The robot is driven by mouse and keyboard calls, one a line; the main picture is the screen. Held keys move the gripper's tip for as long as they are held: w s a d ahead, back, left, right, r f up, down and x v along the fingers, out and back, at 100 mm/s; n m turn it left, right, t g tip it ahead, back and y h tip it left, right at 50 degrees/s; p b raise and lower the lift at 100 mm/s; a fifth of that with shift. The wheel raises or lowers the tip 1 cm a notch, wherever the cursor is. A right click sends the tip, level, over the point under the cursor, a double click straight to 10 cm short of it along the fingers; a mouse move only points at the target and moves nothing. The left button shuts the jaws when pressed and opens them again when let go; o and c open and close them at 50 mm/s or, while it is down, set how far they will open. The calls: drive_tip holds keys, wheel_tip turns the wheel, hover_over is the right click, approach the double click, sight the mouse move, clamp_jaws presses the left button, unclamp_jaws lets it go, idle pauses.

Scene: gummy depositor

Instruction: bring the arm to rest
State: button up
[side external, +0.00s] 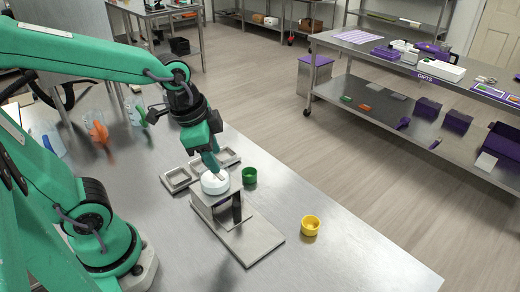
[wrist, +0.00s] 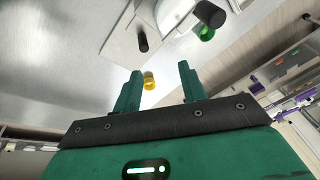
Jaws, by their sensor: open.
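My gripper (side external: 217,173) is low over the white round top (side external: 212,187) of a metal stand on the steel table; whether it touches cannot be told. In the wrist view its two green fingers (wrist: 160,88) are apart, with nothing held between them. The stand has a flat metal base (side external: 258,241) and a dark part under its top plate. The white part and dark cylinders (wrist: 141,38) show at the top of the wrist view.
A green cup (side external: 249,176) stands right of the stand, and a yellow cup (side external: 310,225) farther right. Shallow metal trays (side external: 177,179) lie behind the stand. Orange and green items (side external: 98,131) are at the table's left. The front right tabletop (side external: 365,262) is clear.

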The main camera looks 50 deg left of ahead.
drive_tip(key=s+a+r+n+t, duration=0.2)
drive_tip(key=s+r+n, duration=0.2)
drive_tip(key=n, duration=0.3)
drive_tip(key=shift+a+r, duration=0.2)
drive_tip(key=shift+r, duration=0.3)
